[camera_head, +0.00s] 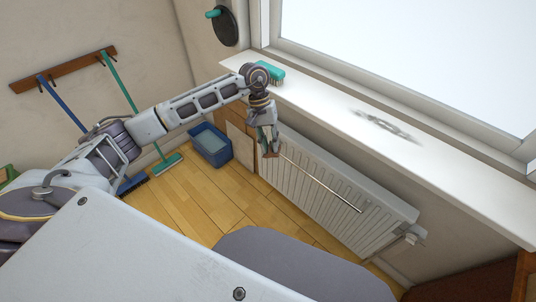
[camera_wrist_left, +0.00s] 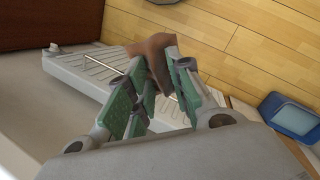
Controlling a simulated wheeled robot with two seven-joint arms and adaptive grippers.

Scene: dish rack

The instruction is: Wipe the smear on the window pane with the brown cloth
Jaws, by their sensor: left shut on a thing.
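My left gripper (camera_head: 267,138) is shut on the brown cloth (camera_head: 271,154), which hangs from its fingertips in front of the radiator, below the sill. In the left wrist view the brown cloth (camera_wrist_left: 151,50) is pinched between the green-padded fingers of the gripper (camera_wrist_left: 158,72). A grey smear (camera_head: 386,126) shows on the white window sill, to the right of the gripper and apart from it. The window pane (camera_head: 420,50) above looks bright and plain, with no mark that I can see. My right gripper is out of view.
A teal brush (camera_head: 270,71) lies on the sill (camera_head: 330,103) near its left end. The radiator (camera_head: 345,205) with a thin metal rail (camera_head: 325,186) is below. A blue tub (camera_head: 211,145) stands on the floor. Long-handled tools hang from a wall rack (camera_head: 62,70).

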